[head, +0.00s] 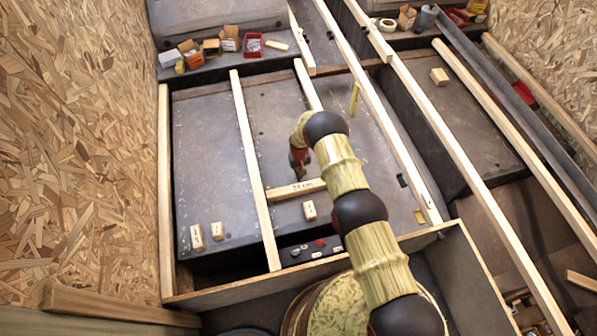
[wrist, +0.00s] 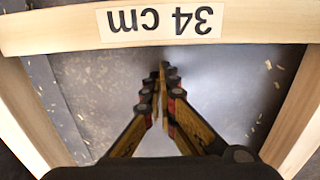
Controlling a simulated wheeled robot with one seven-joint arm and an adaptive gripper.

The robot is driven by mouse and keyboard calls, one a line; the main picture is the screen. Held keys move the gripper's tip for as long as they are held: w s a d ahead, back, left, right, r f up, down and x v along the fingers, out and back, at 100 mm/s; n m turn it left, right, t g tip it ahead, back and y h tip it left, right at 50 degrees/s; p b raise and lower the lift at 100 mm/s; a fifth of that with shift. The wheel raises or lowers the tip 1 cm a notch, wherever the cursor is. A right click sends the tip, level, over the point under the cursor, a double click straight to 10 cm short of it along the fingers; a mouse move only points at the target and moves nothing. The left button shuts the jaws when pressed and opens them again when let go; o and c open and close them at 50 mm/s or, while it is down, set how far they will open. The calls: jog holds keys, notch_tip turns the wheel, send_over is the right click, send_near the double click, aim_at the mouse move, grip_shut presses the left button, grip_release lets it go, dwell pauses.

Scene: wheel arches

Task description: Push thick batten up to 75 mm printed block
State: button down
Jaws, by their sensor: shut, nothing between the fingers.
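My gripper (head: 299,168) is shut and empty, low over the grey floor between two long pale battens; its fingertips also show in the wrist view (wrist: 164,75). A left batten (head: 252,150) and a right batten (head: 308,85) run lengthwise; my arm hides part of the right one. A block printed "34 cm" (head: 292,190) lies crosswise between them, and its label is upside down in the wrist view (wrist: 160,22). The fingers are apart from it. Small printed blocks lie at the near left (head: 197,237), beside it (head: 217,231), and near the arm (head: 309,211). I cannot read which is 75 mm or tell which batten is thick.
Small boxes (head: 229,38) and a red tray (head: 253,44) stand on the back ledge. A yellow stick (head: 354,98) is right of my arm. More long battens (head: 480,185) and a grey channel (head: 520,115) lie right. Bare floor (head: 205,150) lies at left.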

aim_at(306, 199)
jog(key=shift+s+d+f, duration=0.1)
jog(key=shift+s+d, duration=0.1)
jog(key=shift+s, duration=0.8)
jog(key=s+p, duration=0.1)
jog(key=s, duration=0.2)
jog(key=s+d+p, duration=0.1)
jog(key=s, duration=0.2)
jog(key=s+p, duration=0.1)
jog(key=s, duration=0.2)
jog(key=shift+d, duration=0.4)
notch_tip(306, 199, up, 12)
